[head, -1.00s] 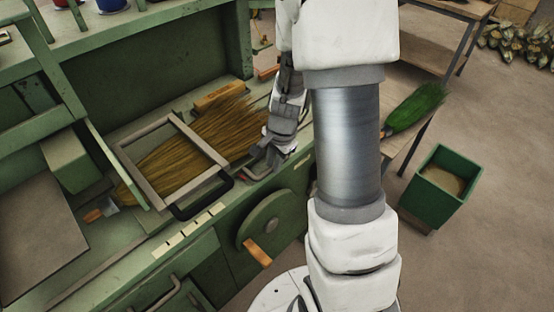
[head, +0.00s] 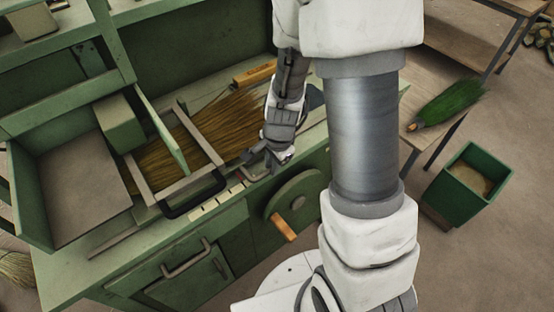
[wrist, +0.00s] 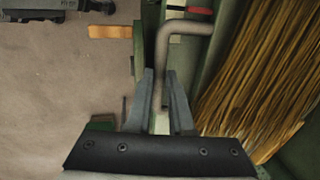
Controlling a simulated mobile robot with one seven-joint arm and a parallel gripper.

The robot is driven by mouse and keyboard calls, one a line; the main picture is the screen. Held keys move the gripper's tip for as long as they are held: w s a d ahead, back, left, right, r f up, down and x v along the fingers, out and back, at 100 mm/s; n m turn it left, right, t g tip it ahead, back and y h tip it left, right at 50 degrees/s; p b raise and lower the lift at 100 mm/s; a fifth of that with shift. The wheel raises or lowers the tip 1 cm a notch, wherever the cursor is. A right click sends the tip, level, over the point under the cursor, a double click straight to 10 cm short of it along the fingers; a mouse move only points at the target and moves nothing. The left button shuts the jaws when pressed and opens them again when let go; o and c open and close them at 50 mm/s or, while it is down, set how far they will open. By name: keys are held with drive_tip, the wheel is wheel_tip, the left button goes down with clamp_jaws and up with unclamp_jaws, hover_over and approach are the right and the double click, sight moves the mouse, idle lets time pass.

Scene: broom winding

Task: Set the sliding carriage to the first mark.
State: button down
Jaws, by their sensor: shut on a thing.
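The carriage appears to be the pale grey square frame (head: 206,146) lying over the straw broom (head: 225,115) on the bench, with a black handle (head: 190,211) at its front corner. A row of cream mark plates (head: 214,203) runs along the bench's front edge beside it. My gripper (head: 268,165) is low at the frame's right end. In the wrist view my gripper (wrist: 160,95) is shut on a bent grey bar (wrist: 164,62), which runs between the fingers. Where this bar joins the frame is hidden.
A round green wheel (head: 290,196) with an orange grip is on the bench front. A green bin (head: 471,180) stands on the floor at right, below a side table carrying a green broom (head: 452,102). A green upright panel (head: 163,133) hides part of the frame.

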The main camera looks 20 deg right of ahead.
drive_tip(key=c, duration=0.8)
unclamp_jaws()
drive_tip(key=s+r+p, duration=0.1)
drive_tip(key=r+p, duration=0.1)
drive_tip(key=r, duration=0.6)
drive_tip(key=s+d+r+p, duration=0.1)
drive_tip(key=s+r+p, duration=0.1)
drive_tip(key=r, duration=0.7)
drive_tip(key=shift+p, duration=0.7)
drive_tip(key=shift+s+d, duration=0.1)
